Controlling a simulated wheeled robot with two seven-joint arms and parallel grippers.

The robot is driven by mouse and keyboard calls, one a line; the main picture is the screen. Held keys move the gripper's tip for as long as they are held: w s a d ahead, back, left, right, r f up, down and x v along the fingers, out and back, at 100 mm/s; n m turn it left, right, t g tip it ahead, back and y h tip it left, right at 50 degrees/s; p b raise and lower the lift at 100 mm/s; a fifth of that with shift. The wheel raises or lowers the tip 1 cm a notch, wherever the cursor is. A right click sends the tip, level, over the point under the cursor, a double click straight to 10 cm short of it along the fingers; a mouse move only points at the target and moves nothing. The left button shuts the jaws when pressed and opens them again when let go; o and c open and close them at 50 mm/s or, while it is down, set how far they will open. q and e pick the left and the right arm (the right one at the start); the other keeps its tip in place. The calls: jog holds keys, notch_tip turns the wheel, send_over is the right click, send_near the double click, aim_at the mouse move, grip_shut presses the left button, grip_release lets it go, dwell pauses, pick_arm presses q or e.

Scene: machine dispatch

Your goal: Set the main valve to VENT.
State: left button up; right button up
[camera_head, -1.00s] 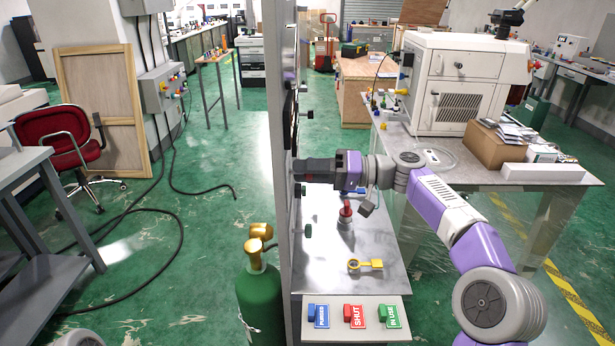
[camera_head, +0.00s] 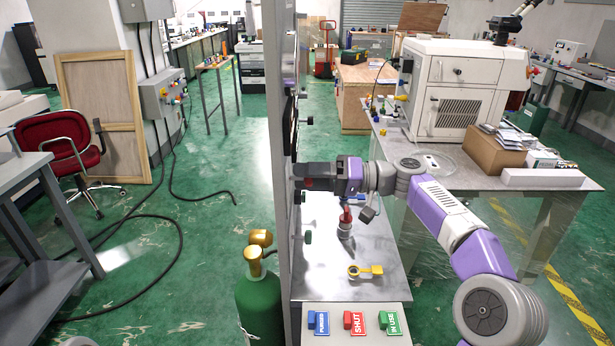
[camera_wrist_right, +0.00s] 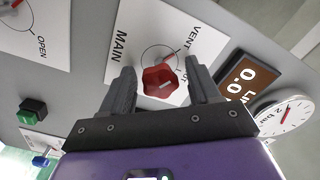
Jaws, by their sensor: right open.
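The main valve is a red knob (camera_wrist_right: 160,82) on a white plate (camera_wrist_right: 130,44) in the right wrist view. The plate reads MAIN and VENT, with another word partly hidden by a finger. A pale mark shows on the knob; which label it points to is hard to tell. My right gripper (camera_wrist_right: 160,67) is open, with one finger on each side of the knob; contact is unclear. In the head view my right gripper (camera_head: 300,176) reaches left to the grey panel (camera_head: 281,120), seen edge-on, so the knob is hidden there. My left gripper is out of view.
The wrist view shows a dial gauge (camera_wrist_right: 284,116), a brown display (camera_wrist_right: 246,80), a green button (camera_wrist_right: 33,109) and an OPEN plate (camera_wrist_right: 40,30) near the valve. In the head view a green cylinder (camera_head: 260,305) stands left of the panel; a red-topped item (camera_head: 345,222) stands on the bench below my arm.

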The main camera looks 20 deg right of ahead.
jog(key=p+v, duration=0.1)
jog(key=v, duration=0.6)
jog(key=shift+d, duration=0.2)
jog(key=shift+s, duration=0.1)
